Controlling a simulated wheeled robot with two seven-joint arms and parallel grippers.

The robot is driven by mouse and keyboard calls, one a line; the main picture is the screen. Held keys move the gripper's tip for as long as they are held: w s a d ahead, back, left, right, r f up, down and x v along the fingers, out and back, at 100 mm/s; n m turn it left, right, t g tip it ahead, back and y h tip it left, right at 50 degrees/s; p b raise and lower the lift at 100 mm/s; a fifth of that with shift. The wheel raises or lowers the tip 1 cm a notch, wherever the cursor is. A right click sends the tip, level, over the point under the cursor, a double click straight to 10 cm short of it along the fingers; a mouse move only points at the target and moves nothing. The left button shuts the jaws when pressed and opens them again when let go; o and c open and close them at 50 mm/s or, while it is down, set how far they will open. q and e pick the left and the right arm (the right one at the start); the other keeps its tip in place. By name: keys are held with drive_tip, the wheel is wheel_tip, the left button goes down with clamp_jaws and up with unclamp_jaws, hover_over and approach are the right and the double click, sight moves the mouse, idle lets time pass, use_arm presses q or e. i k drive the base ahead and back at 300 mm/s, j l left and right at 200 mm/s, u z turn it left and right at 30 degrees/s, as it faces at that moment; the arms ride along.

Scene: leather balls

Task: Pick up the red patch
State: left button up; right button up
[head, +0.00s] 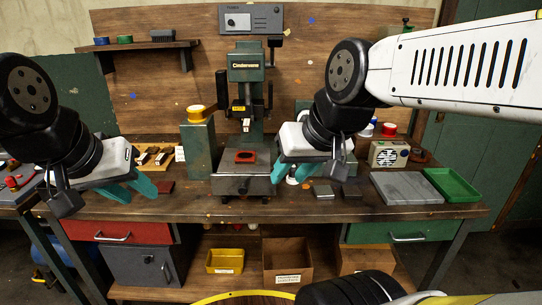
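A small flat dark-red patch (165,187) lies on the workbench, left of the press. A red block with a dark oval in its top (245,156) sits on the press bed; I cannot tell whether it counts as a patch. My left gripper (141,196) has teal fingers spread apart, with nothing seen between them. It is just left of the flat dark-red patch in the picture. My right gripper (289,179) is also open, with no object clearly held, right of the press. A white item partly shows behind its fingers.
The green press (245,75) stands mid-bench. A yellow-topped green post (199,150) is beside it. Grey slabs (405,188) and a green tray (452,185) lie at the right. A small metal block (323,191) is near my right gripper. Drawers and bins are below.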

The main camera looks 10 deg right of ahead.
sight(242, 157)
drive_tip(key=z, duration=0.25)
drive_tip(key=j+z, duration=0.25)
drive_tip(key=j, duration=0.25)
drive_tip(key=k+j+z, duration=0.1)
drive_tip(key=j+z, duration=0.15)
drive_tip(key=j, duration=0.25)
drive_tip(key=k+j+z, duration=0.25)
drive_tip(key=j, duration=0.2)
drive_tip(key=i, duration=0.1)
